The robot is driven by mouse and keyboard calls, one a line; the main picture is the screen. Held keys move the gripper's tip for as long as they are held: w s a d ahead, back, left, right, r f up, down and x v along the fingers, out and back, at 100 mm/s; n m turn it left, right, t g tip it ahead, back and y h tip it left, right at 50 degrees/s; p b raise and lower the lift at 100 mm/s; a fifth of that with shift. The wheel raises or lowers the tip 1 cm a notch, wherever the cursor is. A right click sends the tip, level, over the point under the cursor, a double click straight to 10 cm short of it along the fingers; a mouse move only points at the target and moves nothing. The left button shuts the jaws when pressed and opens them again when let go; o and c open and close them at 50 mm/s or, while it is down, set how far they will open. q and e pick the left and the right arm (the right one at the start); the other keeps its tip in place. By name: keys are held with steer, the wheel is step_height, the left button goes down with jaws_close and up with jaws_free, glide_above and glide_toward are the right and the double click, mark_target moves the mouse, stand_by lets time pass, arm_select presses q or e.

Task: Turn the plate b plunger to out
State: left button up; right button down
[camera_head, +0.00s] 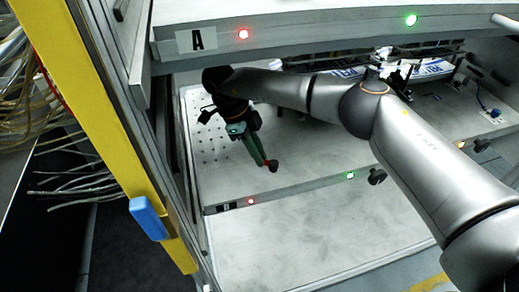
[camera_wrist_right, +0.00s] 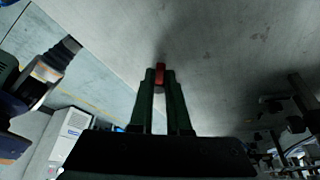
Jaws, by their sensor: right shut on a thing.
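My right gripper (camera_head: 268,163) reaches down over the middle plate (camera_head: 310,165), its two green fingers shut on a small red-topped plunger (camera_head: 272,167). In the right wrist view the fingertips (camera_wrist_right: 160,80) stand on either side of the red plunger piece (camera_wrist_right: 160,70), against grey metal. The fingers hide part of the plunger, and I cannot tell which way it is turned. The middle plate's front edge carries a small dark label (camera_head: 228,207), too small to read, probably plate b. My left gripper is not in view.
An upper plate marked A (camera_head: 197,40) overhangs the work area, with a red lamp (camera_head: 244,34) and a green lamp (camera_head: 411,20). A yellow post (camera_head: 95,110) with a blue block (camera_head: 149,218) and loose cables stand at the left. A lower plate (camera_head: 300,235) lies clear below.

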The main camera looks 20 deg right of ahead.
steer(key=shift+s+n, duration=0.1)
steer(key=shift+n, duration=0.3)
steer(key=c, duration=0.9)
jaws_free()
